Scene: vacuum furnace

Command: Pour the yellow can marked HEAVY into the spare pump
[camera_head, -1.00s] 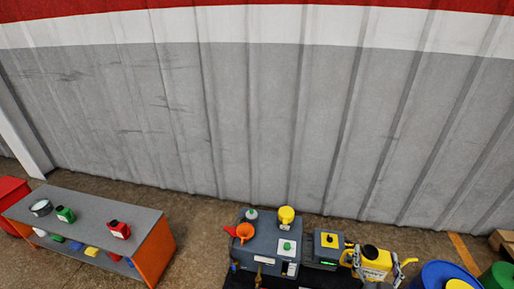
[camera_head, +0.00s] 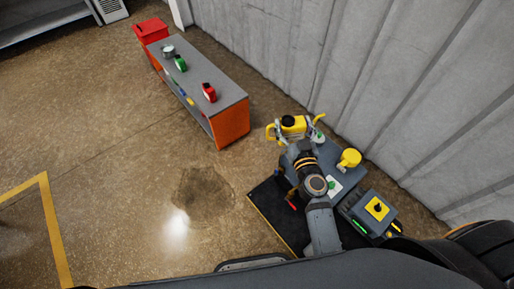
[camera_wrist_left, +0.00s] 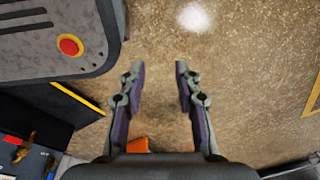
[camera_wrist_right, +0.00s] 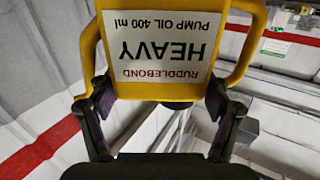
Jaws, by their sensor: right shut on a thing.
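The yellow can (camera_head: 292,129) with a black cap is held in my right gripper (camera_head: 300,140) over the far left end of the grey pump (camera_head: 335,150). In the right wrist view the fingers grip the can (camera_wrist_right: 170,85) at both sides, and its HEAVY label reads upside down. I cannot tell how far it is tilted. The pump has a yellow cap (camera_head: 349,158) and a white label. My right arm covers part of the pump, and the orange funnel is not visible. In the left wrist view my left gripper (camera_wrist_left: 160,68) is open and empty above the floor.
A grey bench (camera_head: 195,75) with red and green containers is at the upper left. A dark mat (camera_head: 270,210) lies under the pump. The floor between is clear.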

